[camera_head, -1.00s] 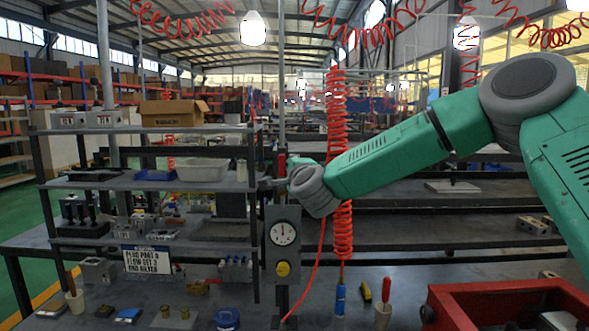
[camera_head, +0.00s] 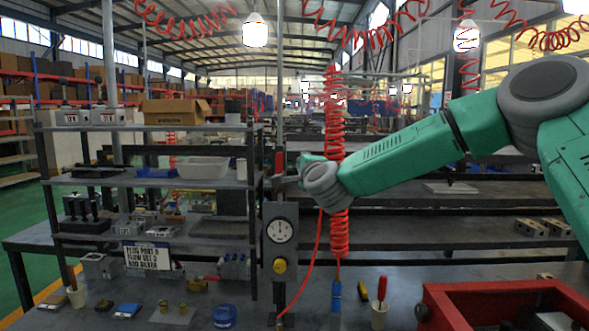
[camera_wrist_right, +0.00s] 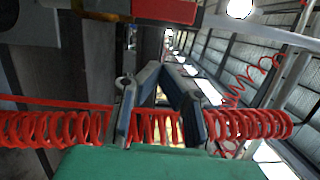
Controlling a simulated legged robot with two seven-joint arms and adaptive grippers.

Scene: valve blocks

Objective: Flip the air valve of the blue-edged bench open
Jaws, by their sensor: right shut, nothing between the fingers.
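The air valve's red lever (camera_head: 280,162) stands upright along the vertical pipe, above the gauge box (camera_head: 281,230). In the wrist view a red bar, seemingly this lever (camera_wrist_right: 165,10), lies at the top edge, beyond and apart from my fingertips. My right gripper (camera_head: 290,181) is just right of the pipe at lever height, its fingers small and partly hidden by the wrist. In the wrist view the right gripper (camera_wrist_right: 155,80) is shut and empty. No blue bench edge can be made out. My left gripper is out of view.
A red coiled hose (camera_head: 335,150) hangs close behind my right wrist; its coils also cross behind the fingers in the wrist view (camera_wrist_right: 55,128). Shelves (camera_head: 150,183) with parts stand left of the pipe. A red bin (camera_head: 450,312) sits at the front right.

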